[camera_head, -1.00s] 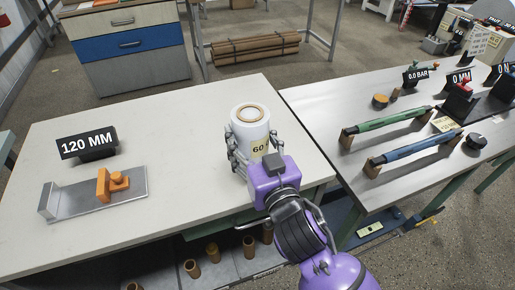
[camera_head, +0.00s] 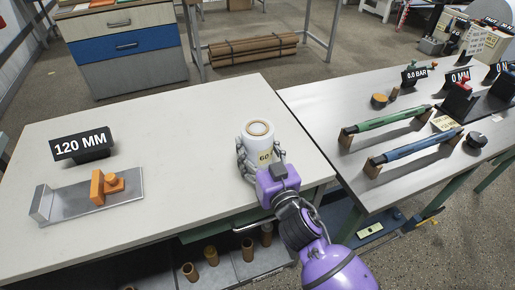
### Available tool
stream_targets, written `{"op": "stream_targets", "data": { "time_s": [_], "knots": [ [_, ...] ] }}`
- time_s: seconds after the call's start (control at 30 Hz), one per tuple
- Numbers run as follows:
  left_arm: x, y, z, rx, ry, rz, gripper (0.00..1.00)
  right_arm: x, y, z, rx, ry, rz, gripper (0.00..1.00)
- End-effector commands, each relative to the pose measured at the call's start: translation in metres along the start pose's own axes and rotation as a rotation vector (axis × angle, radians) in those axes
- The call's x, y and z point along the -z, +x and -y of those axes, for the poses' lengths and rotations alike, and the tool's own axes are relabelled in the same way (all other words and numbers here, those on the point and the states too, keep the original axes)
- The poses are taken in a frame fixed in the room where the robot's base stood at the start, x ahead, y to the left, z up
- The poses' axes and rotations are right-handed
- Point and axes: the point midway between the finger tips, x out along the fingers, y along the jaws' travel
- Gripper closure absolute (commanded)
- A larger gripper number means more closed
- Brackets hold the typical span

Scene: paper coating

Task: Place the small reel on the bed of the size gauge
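The small reel (camera_head: 257,136) is a white upright roll with a brown core ring and a yellow "60" label, at the right part of the pale table. My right gripper (camera_head: 257,160), purple with grey fingers, has its fingers around the reel's sides. Whether the reel's base touches the table is hidden. The size gauge (camera_head: 72,203) is a grey metal bed with an end stop at its left and an orange sliding block (camera_head: 107,186) near its right end. The gauge bed is empty left of the block. My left gripper is not in view.
A "120 MM" display (camera_head: 82,146) stands behind the gauge. The pale table (camera_head: 180,150) is clear between gauge and reel. A second table at right holds a green roller (camera_head: 395,118) and a blue roller (camera_head: 415,148) on supports.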

Motion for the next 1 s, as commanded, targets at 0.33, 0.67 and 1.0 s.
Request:
{"op": "stream_targets", "data": {
  "time_s": [0.33, 0.67, 1.0],
  "knots": [
    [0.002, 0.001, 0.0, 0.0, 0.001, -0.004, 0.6, -0.004, 0.0, 0.0, 0.0, 0.0, 0.001, 0.21],
    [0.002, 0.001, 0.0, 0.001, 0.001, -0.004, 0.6, -0.003, 0.0, 0.0, 0.0, -0.001, 0.0, 0.2],
    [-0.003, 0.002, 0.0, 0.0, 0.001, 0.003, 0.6, -0.003, -0.047, 0.0, -0.001, 0.001, 0.004, 0.2]
  ]
}}
